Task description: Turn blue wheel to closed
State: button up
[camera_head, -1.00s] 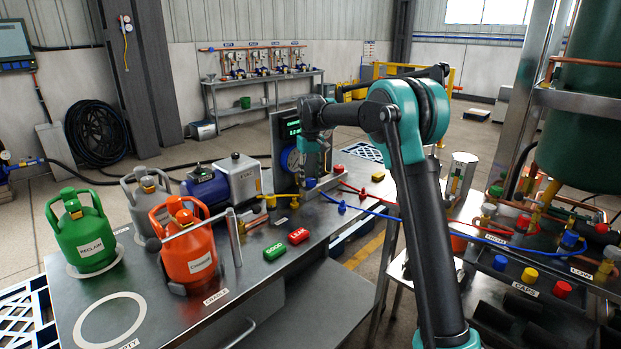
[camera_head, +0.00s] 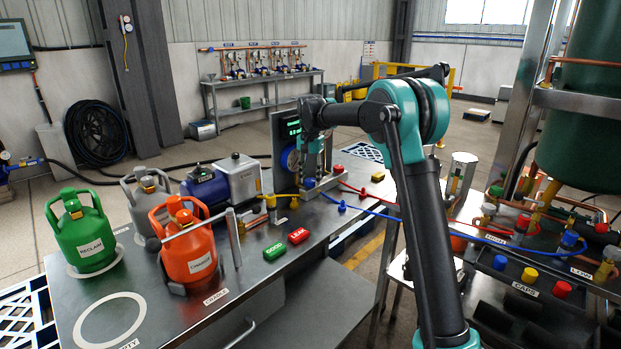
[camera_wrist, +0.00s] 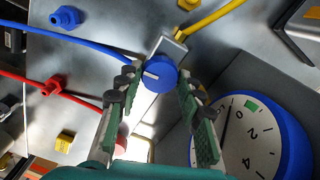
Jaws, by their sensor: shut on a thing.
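The blue wheel (camera_wrist: 158,76) is a small round knob on the manifold block, with a white pointer line that points left in the wrist view. In the head view the blue wheel (camera_head: 309,183) shows low on the bench block, just under my gripper (camera_head: 314,172). In the wrist view my gripper (camera_wrist: 158,92) has its green-padded fingers on either side of the wheel, shut on it. A large blue-rimmed gauge (camera_wrist: 247,135) is beside the right finger. The wheel's underside is hidden.
A red knob (camera_wrist: 121,146) sits close by on the same block. Blue, red and yellow hoses (camera_wrist: 212,14) run from it.

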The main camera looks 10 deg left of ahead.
aim_at(310, 180)
jog(key=shift+m, duration=0.6)
jog(key=o, duration=1.2)
jog(key=shift+c, duration=0.2)
jog(key=shift+r, duration=0.1)
notch_tip(310, 180, up, 12)
